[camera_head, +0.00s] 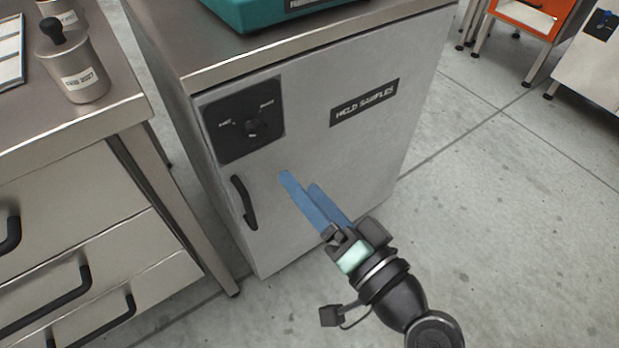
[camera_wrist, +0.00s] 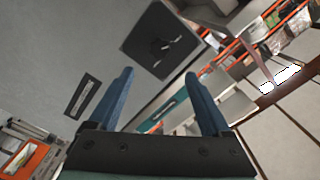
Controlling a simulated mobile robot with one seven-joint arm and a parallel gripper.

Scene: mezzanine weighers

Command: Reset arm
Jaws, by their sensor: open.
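My gripper (camera_head: 302,183) is in front of the grey cabinet door in the head view. Its two blue fingers point up and left toward the door. In the wrist view, my gripper (camera_wrist: 160,78) shows its blue fingers spread apart with nothing between them. It is open and empty. The cabinet (camera_head: 330,165) appears shut, with a black handle (camera_head: 244,202) to the left of the fingers. I cannot tell how far the fingertips are from the door.
A teal device (camera_head: 262,12) stands on the cabinet. At left is a steel bench with drawers (camera_head: 85,240) and a lidded canister (camera_head: 75,72). An orange unit (camera_head: 530,15) is at the back right. The floor (camera_head: 500,220) at right is clear.

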